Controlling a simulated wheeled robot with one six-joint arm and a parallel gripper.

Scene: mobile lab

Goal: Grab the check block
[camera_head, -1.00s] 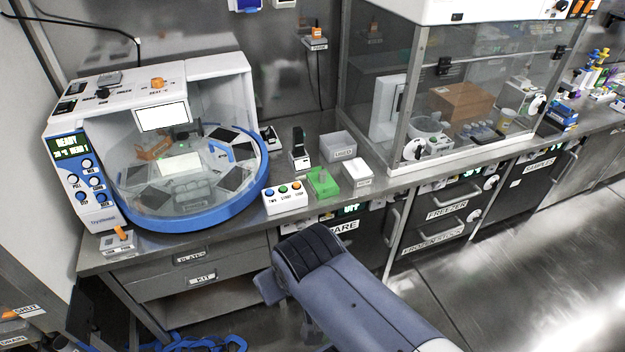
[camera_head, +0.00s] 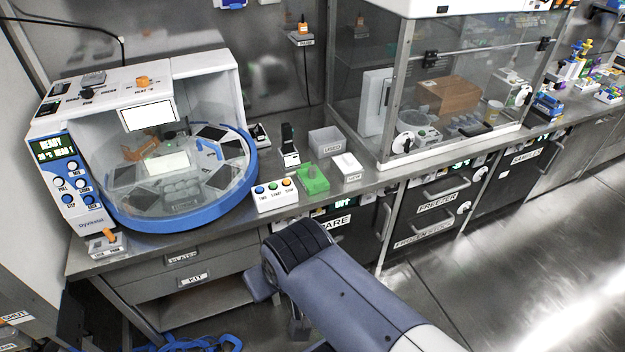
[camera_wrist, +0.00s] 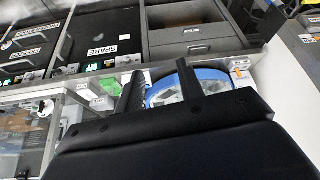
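The likely check block is a green block (camera_head: 313,180) with a raised part on top, on the counter between the three-button box and the small white tray. No label on it is readable, so I cannot be sure. It also shows in the wrist view (camera_wrist: 108,84), left of my fingers. My gripper (camera_wrist: 160,66) is open, its two dark fingers apart with nothing between them. It is clear of the green block. In the head view my arm is in front of the counter and the fingers cannot be made out.
A blue-rimmed round machine (camera_head: 190,216) stands left, with a three-button box (camera_head: 275,195) beside it. A grey tray (camera_head: 325,142) marked USED and a white tray (camera_head: 347,168) are behind and right of the block. A glass cabinet (camera_head: 400,160) stands further right. Drawers line the front.

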